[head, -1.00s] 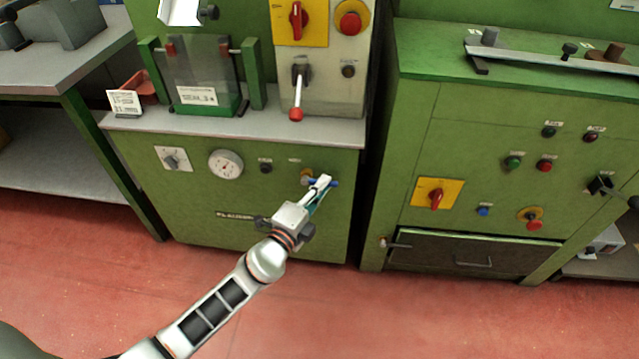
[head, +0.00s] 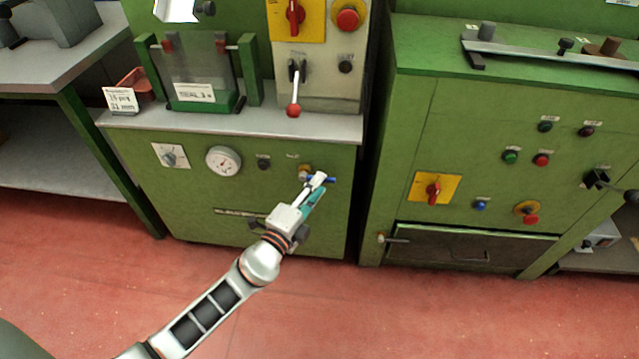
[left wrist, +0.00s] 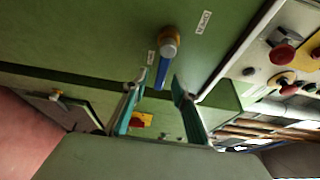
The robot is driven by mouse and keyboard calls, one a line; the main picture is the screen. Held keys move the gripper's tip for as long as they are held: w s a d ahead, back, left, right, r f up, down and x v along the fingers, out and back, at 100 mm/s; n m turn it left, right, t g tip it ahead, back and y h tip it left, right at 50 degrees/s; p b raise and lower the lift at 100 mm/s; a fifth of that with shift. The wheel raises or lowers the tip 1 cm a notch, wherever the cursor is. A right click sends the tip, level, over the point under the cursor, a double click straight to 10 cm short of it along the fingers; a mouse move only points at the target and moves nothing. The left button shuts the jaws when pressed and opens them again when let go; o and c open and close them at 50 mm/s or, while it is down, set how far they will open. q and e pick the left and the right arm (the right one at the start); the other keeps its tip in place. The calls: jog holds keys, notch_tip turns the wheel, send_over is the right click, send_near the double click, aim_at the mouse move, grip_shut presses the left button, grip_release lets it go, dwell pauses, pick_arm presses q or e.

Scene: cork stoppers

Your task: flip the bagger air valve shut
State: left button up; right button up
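The air valve is a brass-coloured body (head: 305,170) with a blue lever (head: 331,180) on the green front of the left machine. In the head view the lever points right, partly hidden by my left gripper (head: 318,181). The left wrist view shows the valve's round brass end (left wrist: 168,42) and the blue lever (left wrist: 161,72) up close. There my left gripper (left wrist: 157,84) is open, its teal fingers on either side of the lever's free end. I see a gap to both fingers and no clear contact. My right gripper is not in view.
A pressure gauge (head: 223,161) and a grey dial (head: 170,155) sit left of the valve. Above is a grey ledge (head: 250,122) with a red-knobbed lever (head: 293,110). A second green cabinet (head: 430,130) stands to the right. The red floor in front is clear.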

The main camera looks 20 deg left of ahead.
pick_arm(q)
jog(key=s+a, duration=0.1)
jog(key=s, duration=0.9)
jog(key=shift+s+a, duration=0.1)
